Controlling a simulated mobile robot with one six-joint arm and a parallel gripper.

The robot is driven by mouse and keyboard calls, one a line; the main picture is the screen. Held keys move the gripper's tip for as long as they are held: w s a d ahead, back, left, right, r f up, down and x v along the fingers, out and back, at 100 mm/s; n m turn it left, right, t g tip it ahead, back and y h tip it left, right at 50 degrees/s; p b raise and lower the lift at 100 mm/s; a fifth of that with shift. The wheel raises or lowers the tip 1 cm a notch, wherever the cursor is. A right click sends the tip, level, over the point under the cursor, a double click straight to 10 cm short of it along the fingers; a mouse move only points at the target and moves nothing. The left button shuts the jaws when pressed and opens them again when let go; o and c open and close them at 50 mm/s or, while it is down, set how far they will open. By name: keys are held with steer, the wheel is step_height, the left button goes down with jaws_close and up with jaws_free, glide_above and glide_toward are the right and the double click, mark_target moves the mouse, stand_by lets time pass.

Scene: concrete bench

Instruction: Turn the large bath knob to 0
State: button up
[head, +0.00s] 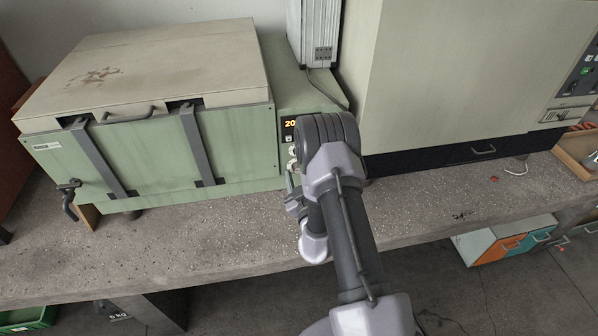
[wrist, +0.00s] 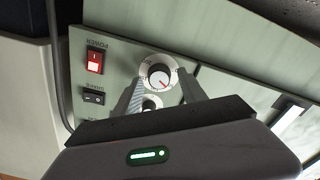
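My gripper (wrist: 161,84) is open, with one finger on each side of the large knob in the picture. I cannot tell whether the fingers touch it. In the head view my arm covers most of the panel; an orange display (head: 290,124) reading "20" shows, partly cut off.
The panel carries a red lit power switch (wrist: 95,61) and a black rocker switch (wrist: 94,97). The green bath (head: 160,155) with its closed lid (head: 150,70) stands left of my arm. A large beige cabinet (head: 450,75) stands right. The front of the concrete bench (head: 200,240) is clear.

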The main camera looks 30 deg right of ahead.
jaws_close()
steer(key=shift+n, duration=0.3)
steer(key=n+p, duration=0.1)
steer(key=n, duration=1)
steer(key=shift+f+p, duration=0.1)
steer(key=shift+p, duration=0.25)
steer(key=shift+n, duration=0.3)
steer(key=shift+o, duration=0.8)
jaws_free()
steer(key=shift+w, duration=0.1)
